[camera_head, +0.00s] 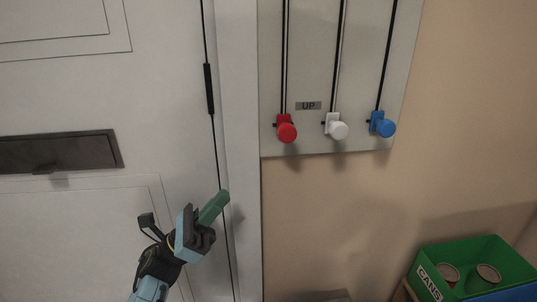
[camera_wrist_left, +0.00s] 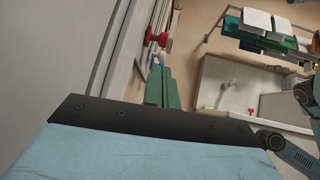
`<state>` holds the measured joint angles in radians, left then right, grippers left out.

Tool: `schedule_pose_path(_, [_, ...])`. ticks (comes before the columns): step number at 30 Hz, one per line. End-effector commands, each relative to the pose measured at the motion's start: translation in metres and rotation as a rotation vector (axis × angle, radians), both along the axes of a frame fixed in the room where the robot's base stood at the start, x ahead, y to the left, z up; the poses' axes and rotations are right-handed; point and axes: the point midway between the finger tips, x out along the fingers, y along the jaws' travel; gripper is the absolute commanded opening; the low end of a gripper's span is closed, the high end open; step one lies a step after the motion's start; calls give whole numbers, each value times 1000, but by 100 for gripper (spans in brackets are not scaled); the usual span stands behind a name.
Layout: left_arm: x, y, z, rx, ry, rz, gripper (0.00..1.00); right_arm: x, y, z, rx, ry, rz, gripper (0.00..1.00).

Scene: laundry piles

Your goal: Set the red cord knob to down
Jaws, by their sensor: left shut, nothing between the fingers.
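The red cord knob (camera_head: 287,132) sits at the lower end of its black cord on a grey board, level with a white knob (camera_head: 338,129) and a blue knob (camera_head: 386,127). A label reading "UP" (camera_head: 308,106) is between the red and white cords, just above the knobs. My left gripper (camera_head: 222,198), with green fingers, is shut and empty, below and left of the red knob and apart from it. In the left wrist view the red knob (camera_wrist_left: 157,38) shows beyond the green fingertips (camera_wrist_left: 160,70). My right gripper is not in view.
A white door (camera_head: 90,230) with a dark mail slot (camera_head: 60,152) and its frame (camera_head: 241,200) stand left of the board. A green crate labelled "CANS" (camera_head: 430,283) holds cans at lower right. The wall below the board is bare.

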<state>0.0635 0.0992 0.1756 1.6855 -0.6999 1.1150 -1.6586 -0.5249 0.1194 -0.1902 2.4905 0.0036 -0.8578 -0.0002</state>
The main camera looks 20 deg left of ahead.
Motion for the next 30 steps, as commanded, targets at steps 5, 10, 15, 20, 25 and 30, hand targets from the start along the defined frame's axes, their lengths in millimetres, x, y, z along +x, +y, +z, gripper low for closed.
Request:
schedule_pose_path(5, [0,-6,3,47,-60,10,0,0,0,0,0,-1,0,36])
schedule_pose_path(10, [9,-21,21,45,-63,8,0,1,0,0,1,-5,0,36])
schedule_pose_path(15, [23,-44,48,44,-63,7,0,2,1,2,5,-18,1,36])
schedule_pose_path(20, [36,-63,71,44,-61,8,0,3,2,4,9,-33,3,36])
schedule_pose_path(25, [45,-78,88,43,-59,8,0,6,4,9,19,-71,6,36])
schedule_pose_path(30, [50,-86,95,44,-57,7,0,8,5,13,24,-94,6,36])
